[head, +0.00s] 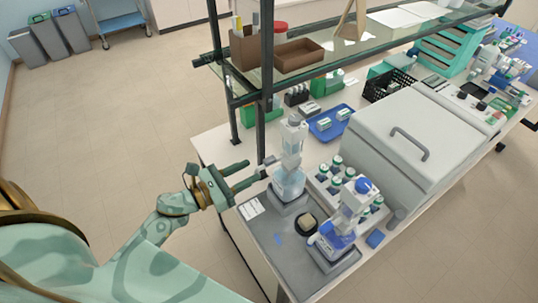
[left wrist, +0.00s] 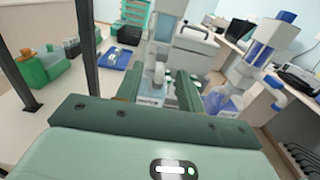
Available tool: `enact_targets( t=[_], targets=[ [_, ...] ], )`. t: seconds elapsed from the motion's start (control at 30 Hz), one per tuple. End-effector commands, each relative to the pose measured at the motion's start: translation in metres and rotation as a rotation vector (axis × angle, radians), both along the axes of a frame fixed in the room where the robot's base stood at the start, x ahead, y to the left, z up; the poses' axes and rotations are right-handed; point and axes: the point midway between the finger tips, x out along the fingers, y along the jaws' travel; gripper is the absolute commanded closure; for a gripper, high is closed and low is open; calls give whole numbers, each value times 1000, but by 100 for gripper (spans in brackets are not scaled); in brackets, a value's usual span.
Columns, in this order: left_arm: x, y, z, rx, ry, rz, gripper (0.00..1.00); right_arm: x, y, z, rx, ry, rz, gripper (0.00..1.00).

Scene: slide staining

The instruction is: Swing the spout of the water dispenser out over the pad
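A bottle-top dispenser with a pale body and clear light-blue liquid (head: 289,180) stands upright at the near left of the bench. Its short grey spout (head: 268,161) points left, towards my left gripper. A second dispenser with a blue cap and blue liquid (head: 345,214) stands nearer; I cannot tell from labels which holds water. A grey pad (head: 277,255) lies under and in front of them. My left gripper (head: 257,171) is open beside the pale dispenser, its fingers level with the spout; contact is unclear. In the left wrist view the pale dispenser (left wrist: 157,72) shows between the fingers. My right gripper is not seen.
Several green-capped bottles (head: 337,163) stand behind the dispensers. A dark round dish with a beige top (head: 306,223) sits between them. A shelf post (head: 265,60) rises behind the gripper. A large grey lidded machine (head: 405,140) fills the bench to the right. Open floor lies left.

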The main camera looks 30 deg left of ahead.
Motion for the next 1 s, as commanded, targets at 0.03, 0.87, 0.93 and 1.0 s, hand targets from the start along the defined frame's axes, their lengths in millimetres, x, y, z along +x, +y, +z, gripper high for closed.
enact_targets(
  t=[0.03, 0.87, 0.93, 1.0],
  targets=[
    [12, -6, 4, -2, -1, 1, 62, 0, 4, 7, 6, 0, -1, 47],
    [65, -38, -1, 1, 2, 0, 95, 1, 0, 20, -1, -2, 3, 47],
    [65, -38, -1, 1, 2, 0, 100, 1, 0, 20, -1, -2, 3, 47],
    [65, -38, -1, 1, 2, 0, 100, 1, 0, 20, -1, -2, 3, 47]
  ],
)
